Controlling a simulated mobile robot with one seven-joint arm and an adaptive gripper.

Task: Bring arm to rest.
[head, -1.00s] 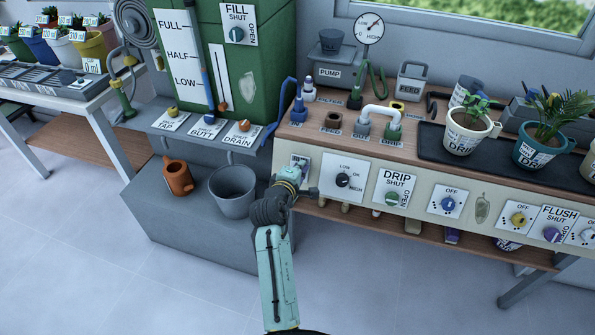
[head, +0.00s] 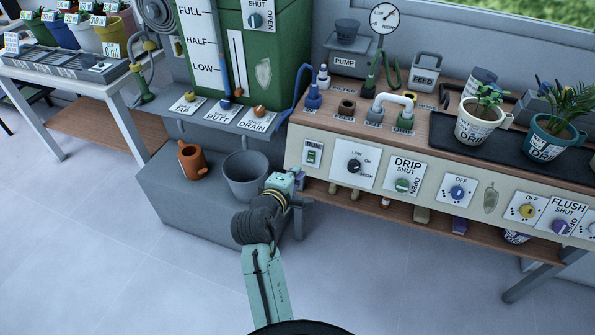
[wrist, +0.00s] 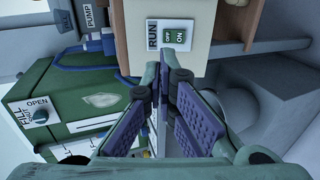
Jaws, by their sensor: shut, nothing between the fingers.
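My arm reaches forward from the bottom of the head view, bent low in front of the grey plinth and the bench. My gripper (wrist: 163,74) shows in the wrist view with its two purple-padded fingers together and nothing between them. It points toward the RUN switch (wrist: 173,36), a green rocker on a white plate, and is apart from it. In the head view the RUN switch (head: 312,153) is uncovered at the left end of the bench's front panel. The fingertips are hard to make out there, just below the panel's left end.
A grey bucket (head: 246,178) and an orange watering can (head: 192,161) stand on the grey plinth (head: 170,205) to the left. The green tank (head: 275,60) is behind. The floor (head: 420,285) in front is clear.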

